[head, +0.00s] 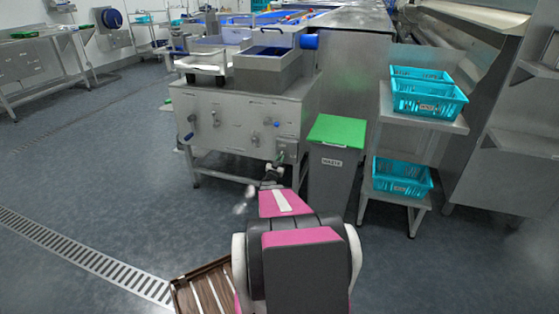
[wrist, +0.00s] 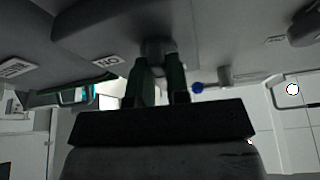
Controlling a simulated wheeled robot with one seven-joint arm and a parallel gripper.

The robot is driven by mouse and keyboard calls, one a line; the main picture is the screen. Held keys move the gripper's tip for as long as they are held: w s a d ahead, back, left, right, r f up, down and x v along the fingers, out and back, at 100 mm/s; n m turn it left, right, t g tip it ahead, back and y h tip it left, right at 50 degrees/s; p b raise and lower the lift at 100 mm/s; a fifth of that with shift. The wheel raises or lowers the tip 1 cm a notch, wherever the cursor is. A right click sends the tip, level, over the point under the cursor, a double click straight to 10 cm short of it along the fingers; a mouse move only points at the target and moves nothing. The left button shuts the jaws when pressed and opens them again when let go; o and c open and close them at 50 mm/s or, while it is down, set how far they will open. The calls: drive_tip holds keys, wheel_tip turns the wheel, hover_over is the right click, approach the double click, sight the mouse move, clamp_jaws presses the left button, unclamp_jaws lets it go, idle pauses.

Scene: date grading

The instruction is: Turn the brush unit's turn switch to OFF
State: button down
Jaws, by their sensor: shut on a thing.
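The brush unit (head: 235,112) is a grey metal cabinet with several small controls on its front panel. My gripper (head: 279,160) is at the lower right of that panel. In the wrist view my gripper (wrist: 160,62) has its two dark green fingers shut on a round grey turn switch (wrist: 158,46). The fingers cover part of the switch, and its pointing direction cannot be told. A small white label (wrist: 107,61) lies beside it, with lettering too unclear to read surely. In the head view the switch is mostly hidden by my gripper.
A grey waste bin (head: 330,178) with a green lid stands close to the right of my gripper. Teal crates (head: 428,103) sit on a stepped stand (head: 408,150) farther right. A blue knob (wrist: 198,88) shows right of the fingers. Floor to the left is open.

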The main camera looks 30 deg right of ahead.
drive_tip(key=shift+s+f+n+t+y, duration=0.1)
drive_tip(key=shift+n+t+y, duration=0.3)
drive_tip(key=shift+n, duration=1.1)
drive_tip(key=c, duration=1.1)
unclamp_jaws()
drive_tip(key=v, duration=1)
drive_tip(key=shift+s+a+f, duration=0.15)
drive_tip(key=shift+s+f, duration=0.1)
